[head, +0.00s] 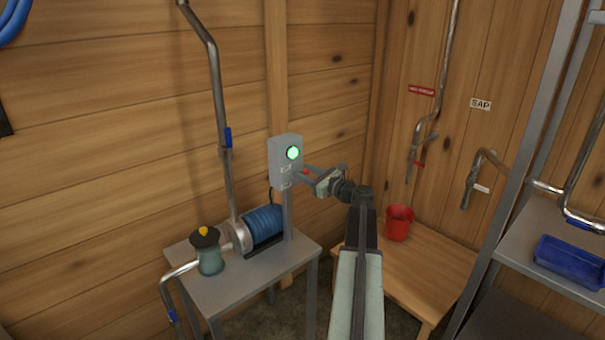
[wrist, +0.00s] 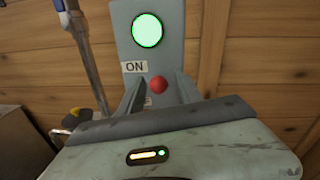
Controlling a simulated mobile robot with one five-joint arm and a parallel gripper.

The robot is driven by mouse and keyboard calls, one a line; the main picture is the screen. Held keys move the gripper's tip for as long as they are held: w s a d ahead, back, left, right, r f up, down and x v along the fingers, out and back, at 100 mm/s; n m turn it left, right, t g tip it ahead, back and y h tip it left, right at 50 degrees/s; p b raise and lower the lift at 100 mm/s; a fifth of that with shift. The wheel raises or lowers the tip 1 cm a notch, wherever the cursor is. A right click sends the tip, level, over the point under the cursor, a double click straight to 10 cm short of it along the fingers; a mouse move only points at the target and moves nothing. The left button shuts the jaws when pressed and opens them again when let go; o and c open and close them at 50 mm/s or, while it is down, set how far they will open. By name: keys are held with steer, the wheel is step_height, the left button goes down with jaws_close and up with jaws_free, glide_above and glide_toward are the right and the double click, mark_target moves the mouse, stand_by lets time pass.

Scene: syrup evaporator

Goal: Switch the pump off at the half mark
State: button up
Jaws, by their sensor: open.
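The grey switch box (head: 285,160) stands on a post beside the pump, its green lamp (head: 293,153) lit. The lamp (wrist: 148,30) also glows in the wrist view, above an "ON" label (wrist: 134,67). A red knob (wrist: 158,85) shows below and right of that label, between the fingers of my open gripper (wrist: 160,82). In the head view my gripper (head: 304,173) is at the box's front, with the red knob (head: 306,172) between the fingers; contact cannot be told. The pump with its blue motor (head: 264,223) sits on a grey table. No half mark can be made out.
A red bucket (head: 398,223) sits on a wooden bench (head: 420,270). Pipes run along the walls. A metal rack with a blue tray (head: 570,258) stands at right.

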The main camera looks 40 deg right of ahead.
steer(key=shift+w, duration=0.3)
jaws_close()
stand_by(1.2)
